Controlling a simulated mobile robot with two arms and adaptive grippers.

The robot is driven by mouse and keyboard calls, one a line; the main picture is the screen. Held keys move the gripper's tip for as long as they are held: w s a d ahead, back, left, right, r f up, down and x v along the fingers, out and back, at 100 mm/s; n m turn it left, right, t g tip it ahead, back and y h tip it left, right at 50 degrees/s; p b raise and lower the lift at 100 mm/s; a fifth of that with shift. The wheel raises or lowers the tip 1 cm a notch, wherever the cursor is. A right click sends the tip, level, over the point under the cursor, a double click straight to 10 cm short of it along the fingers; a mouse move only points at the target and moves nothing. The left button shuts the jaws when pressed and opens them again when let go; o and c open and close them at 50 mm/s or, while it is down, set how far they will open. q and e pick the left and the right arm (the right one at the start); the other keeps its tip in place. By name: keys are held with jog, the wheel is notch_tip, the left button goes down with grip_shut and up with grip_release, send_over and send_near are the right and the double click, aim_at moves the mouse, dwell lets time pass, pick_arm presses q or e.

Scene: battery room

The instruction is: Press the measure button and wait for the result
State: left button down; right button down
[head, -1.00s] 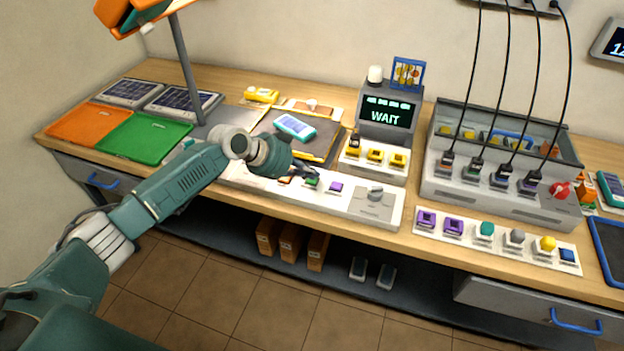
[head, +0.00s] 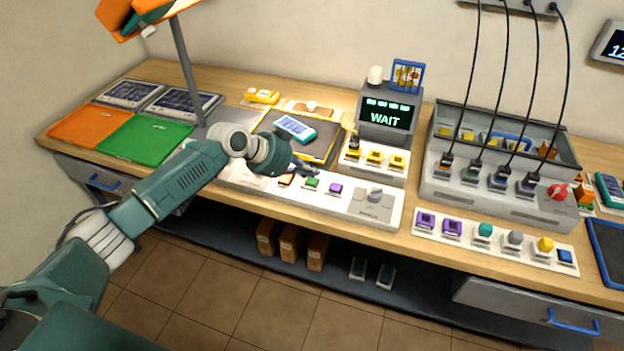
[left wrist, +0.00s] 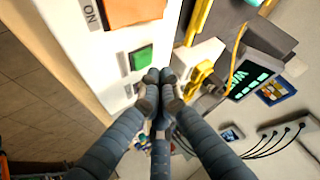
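A white button strip (head: 250,182) lies along the front of the bench, with an orange button (head: 287,180), a green button (head: 312,183) and a purple button (head: 335,188). I cannot read which one is labelled measure. The tester screen (head: 385,116) behind the strip reads WAIT in green; it also shows in the left wrist view (left wrist: 250,80). My left gripper (head: 314,171) is shut and empty, its fingertips just above and behind the green button. In the left wrist view the closed fingertips (left wrist: 160,76) are beside the green button (left wrist: 141,58), apparently not on it. My right gripper is out of view.
A teal handheld device (head: 295,127) lies on a dark mat behind my gripper. A yellow-socketed block (head: 374,163) stands before the screen. A grey charger with cables (head: 495,195) and a strip of coloured buttons (head: 497,242) are to the right. Green tray (head: 145,139) at left.

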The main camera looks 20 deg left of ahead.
aim_at(309, 181)
pick_arm(q)
jog(key=shift+r+p, duration=1.9)
jog(key=shift+r, duration=0.7)
jog(key=shift+a+f, duration=0.1)
jog(key=shift+f, duration=0.05)
